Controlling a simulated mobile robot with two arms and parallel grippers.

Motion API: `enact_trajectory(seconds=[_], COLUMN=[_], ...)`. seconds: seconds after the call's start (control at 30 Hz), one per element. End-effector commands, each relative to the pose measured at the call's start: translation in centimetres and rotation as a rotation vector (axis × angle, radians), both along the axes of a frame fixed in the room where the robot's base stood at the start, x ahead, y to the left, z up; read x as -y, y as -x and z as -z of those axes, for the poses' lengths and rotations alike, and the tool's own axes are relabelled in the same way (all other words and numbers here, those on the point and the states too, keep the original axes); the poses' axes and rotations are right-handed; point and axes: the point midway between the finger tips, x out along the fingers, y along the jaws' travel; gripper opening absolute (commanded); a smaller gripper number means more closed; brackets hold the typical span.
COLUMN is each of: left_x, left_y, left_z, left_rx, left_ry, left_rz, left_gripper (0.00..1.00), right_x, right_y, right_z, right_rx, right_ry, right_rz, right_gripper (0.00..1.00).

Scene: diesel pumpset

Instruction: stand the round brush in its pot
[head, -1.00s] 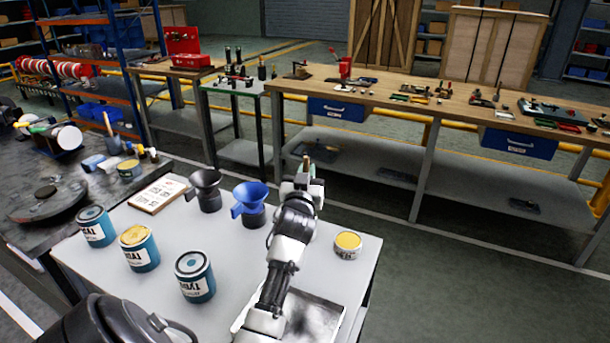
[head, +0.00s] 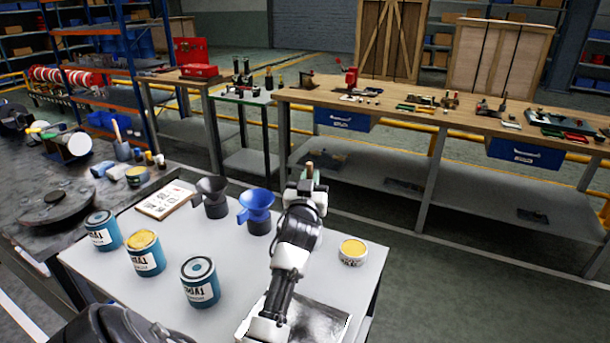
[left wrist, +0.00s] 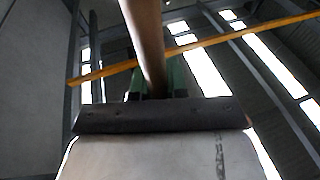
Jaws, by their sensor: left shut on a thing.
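My left gripper (head: 308,188) is above the far side of the white table, to the right of the blue funnel. It is shut on a slim brown wooden handle, which I take to be the round brush (head: 309,170); only a short tip shows above the fingers. In the left wrist view the brush handle (left wrist: 145,45) rises from between the fingers (left wrist: 156,92), slightly tilted; its bristles are hidden. A blue-grey pot (head: 122,152) with a wooden handle standing in it is on the dark bench at left; I cannot tell whether it is the brush's pot. My right gripper is not in view.
The white table (head: 230,265) bears several paint tins (head: 200,284), a dark funnel (head: 212,196), a blue funnel (head: 256,212), a printed card (head: 165,200), a small yellow-topped tin (head: 352,252) and a metal tray (head: 318,318). A long workbench (head: 400,100) stands behind.

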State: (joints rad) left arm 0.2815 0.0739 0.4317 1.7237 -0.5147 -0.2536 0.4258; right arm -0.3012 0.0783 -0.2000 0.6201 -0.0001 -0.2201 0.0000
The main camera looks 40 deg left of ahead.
Motion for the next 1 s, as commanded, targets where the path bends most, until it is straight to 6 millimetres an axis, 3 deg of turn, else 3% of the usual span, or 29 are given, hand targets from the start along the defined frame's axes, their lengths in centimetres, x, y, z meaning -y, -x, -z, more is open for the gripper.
enact_trajectory(seconds=[0.03, 0.7, 0.73, 0.9, 1.0], left_x=[0.6, 1.0, 1.0, 1.0, 1.0], left_y=[-0.1, -0.4, -0.4, -0.4, -0.4], left_z=[4.1, 4.2, 4.2, 4.2, 4.2], left_rx=[-0.057, -0.093, -0.092, -0.092, -0.092], left_ry=[0.032, 0.048, 0.049, 0.049, 0.049], left_rz=[0.01, 0.01, 0.012, 0.012, 0.012], left_gripper=[0.0, 0.0, 0.16, 0.42, 0.44], right_x=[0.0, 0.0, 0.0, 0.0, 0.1], right_y=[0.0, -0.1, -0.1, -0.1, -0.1], right_z=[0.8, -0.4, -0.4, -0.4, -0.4], right_rx=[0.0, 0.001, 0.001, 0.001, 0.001], right_ry=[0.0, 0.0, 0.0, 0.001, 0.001], right_rz=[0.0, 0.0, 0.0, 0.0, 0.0], right_gripper=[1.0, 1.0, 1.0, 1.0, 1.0])
